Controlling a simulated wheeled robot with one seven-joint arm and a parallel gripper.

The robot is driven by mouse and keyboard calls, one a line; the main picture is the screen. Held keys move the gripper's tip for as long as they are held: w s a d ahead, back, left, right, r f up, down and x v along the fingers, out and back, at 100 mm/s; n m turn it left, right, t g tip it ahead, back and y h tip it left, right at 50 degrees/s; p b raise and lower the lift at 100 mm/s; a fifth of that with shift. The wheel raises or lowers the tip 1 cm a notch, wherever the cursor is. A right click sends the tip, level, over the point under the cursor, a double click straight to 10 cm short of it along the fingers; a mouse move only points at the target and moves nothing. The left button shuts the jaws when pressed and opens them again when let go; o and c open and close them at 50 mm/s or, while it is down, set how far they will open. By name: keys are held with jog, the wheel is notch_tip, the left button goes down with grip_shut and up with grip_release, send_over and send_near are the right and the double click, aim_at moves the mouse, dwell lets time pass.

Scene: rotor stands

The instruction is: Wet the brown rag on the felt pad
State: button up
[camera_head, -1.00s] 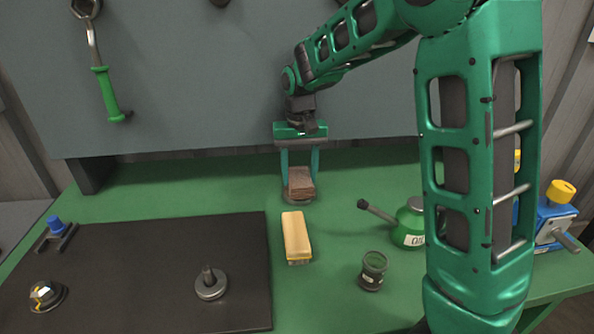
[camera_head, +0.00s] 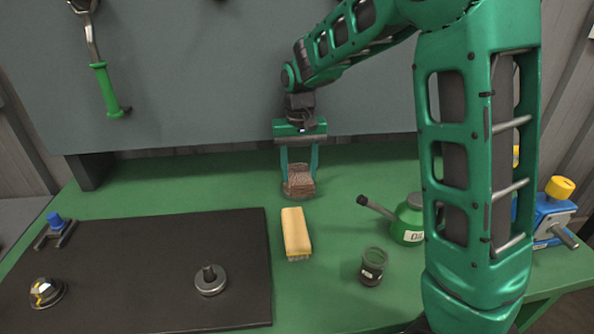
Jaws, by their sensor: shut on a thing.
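The brown rag (camera_head: 299,178) is a folded brown block between the two fingers of my gripper (camera_head: 299,170), which is shut on it and points down near the back of the green bench. A low round dish, which looks like the felt pad (camera_head: 291,195), lies directly under the rag. Only a sliver of its rim shows; the rag hides the rest. The rag seems to touch it, but I cannot tell for sure or see whether the rag is wet.
A wooden-backed brush (camera_head: 296,234) lies just in front. A dark jar (camera_head: 372,267) and a green oil can (camera_head: 408,219) with a spout stand to the right. A black mat (camera_head: 140,275) with metal parts covers the left. A grey backboard (camera_head: 220,80) rises behind.

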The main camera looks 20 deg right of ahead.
aim_at(299, 175)
jog(key=shift+f, duration=0.35)
dwell(1.1)
jog(key=shift+r, duration=0.1)
jog(key=shift+r, duration=3.45)
